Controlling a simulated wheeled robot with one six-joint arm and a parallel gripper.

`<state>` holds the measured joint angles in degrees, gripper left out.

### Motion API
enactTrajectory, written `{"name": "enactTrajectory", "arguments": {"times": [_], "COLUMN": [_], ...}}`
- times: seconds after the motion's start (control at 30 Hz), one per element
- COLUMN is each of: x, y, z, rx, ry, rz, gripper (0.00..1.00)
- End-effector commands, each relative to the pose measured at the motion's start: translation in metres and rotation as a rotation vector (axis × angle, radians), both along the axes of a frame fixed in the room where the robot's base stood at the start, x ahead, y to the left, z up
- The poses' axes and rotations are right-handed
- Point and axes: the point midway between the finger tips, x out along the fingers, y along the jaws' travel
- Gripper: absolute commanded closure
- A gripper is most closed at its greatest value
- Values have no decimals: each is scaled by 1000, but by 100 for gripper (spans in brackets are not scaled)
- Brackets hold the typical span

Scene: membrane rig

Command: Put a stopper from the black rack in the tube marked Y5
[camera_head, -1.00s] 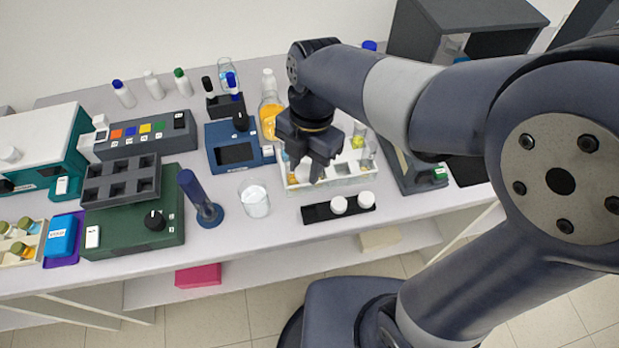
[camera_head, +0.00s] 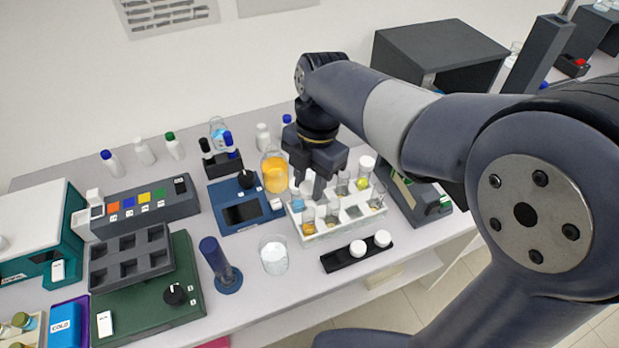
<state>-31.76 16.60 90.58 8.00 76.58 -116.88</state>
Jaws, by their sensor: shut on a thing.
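The black rack (camera_head: 341,262) lies at the front of the bench and holds two white stoppers (camera_head: 357,248). The white tube rack (camera_head: 345,231) stands behind it with several glass tubes, some with orange, blue or yellow liquid. The tube labels are too small to read, so I cannot tell which is Y5. My gripper (camera_head: 318,190) points down over the back row of the tube rack, left of its middle. It is shut on a white stopper (camera_head: 307,188), partly hidden by the fingers. Whether the stopper touches a tube below cannot be told.
A beaker (camera_head: 274,255) and a dark blue upright tool (camera_head: 219,263) stand to the left. A bottle of orange liquid (camera_head: 275,172) stands close behind the tube rack. A dark device (camera_head: 415,195) stands close on the right.

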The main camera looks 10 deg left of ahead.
Motion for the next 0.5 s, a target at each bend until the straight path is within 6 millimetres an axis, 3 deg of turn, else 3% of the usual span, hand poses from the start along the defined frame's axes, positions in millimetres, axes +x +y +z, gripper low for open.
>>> {"name": "enactTrajectory", "arguments": {"times": [0.5], "x": [0], "y": [0], "z": [4], "rx": [0], "ry": [1], "rz": [0], "gripper": [85]}}
